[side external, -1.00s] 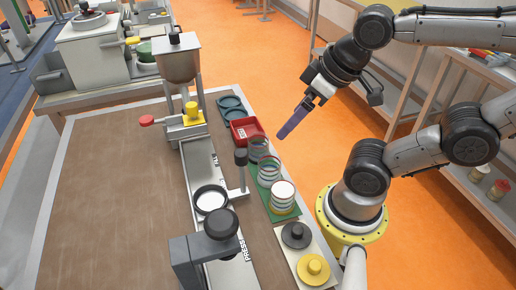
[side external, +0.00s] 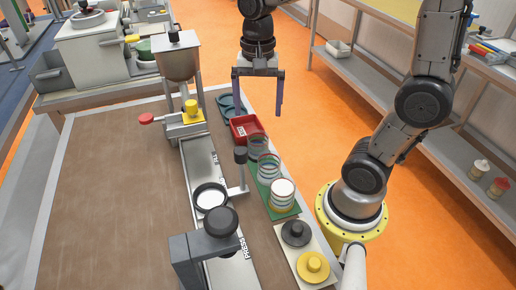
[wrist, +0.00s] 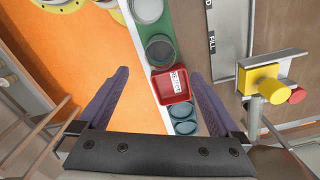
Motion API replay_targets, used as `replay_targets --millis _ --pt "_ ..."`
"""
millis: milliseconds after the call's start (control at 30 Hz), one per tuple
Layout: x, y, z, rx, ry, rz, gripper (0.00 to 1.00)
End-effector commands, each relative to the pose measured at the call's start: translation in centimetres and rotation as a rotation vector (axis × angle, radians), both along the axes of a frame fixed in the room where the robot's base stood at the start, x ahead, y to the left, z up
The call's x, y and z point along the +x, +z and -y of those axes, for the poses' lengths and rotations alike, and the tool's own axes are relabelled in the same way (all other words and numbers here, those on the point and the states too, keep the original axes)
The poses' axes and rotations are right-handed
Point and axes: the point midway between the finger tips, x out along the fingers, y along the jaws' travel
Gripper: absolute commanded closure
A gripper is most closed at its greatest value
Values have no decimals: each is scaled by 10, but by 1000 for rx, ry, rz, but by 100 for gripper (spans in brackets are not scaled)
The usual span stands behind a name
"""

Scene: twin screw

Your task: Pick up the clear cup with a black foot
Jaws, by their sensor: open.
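Clear cups with thin coloured bands stand in a row on a green mat (side external: 264,200). The nearest cup (side external: 282,196) looks white-topped; a farther clear cup (side external: 268,170) stands behind it, partly overlapping what looks like another rim. In the wrist view one cup (wrist: 160,50) looks dark inside and another (wrist: 148,10) paler, cut by the top edge. I cannot clearly tell which has a black foot. My gripper (side external: 258,112) is open and empty, fingers pointing down. It appears above the red tray's area, beyond the cups; its fingers (wrist: 160,74) also flank the wrist view.
A red tray (side external: 245,128) with a label sits behind the cups, with teal rings (side external: 228,104) beyond it. A black lid (side external: 295,232) and yellow lid (side external: 313,265) lie in front. A post (side external: 240,172) and black press (side external: 204,248) stand left.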

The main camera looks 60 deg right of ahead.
Motion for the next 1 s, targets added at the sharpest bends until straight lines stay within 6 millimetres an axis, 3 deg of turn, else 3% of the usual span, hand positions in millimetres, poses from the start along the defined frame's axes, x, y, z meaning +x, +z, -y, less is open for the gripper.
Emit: replay_targets --millis 100,300,567,833,1000 --pt "-2 -25 0 1 1 -7 0" --pt "-1 -57 -1 1 2 -4 0" --pt "-2 -75 -1 1 3 -4 0" --pt "-2 -112 -3 0 3 -2 0" --pt "-1 -120 -3 0 3 0 0"
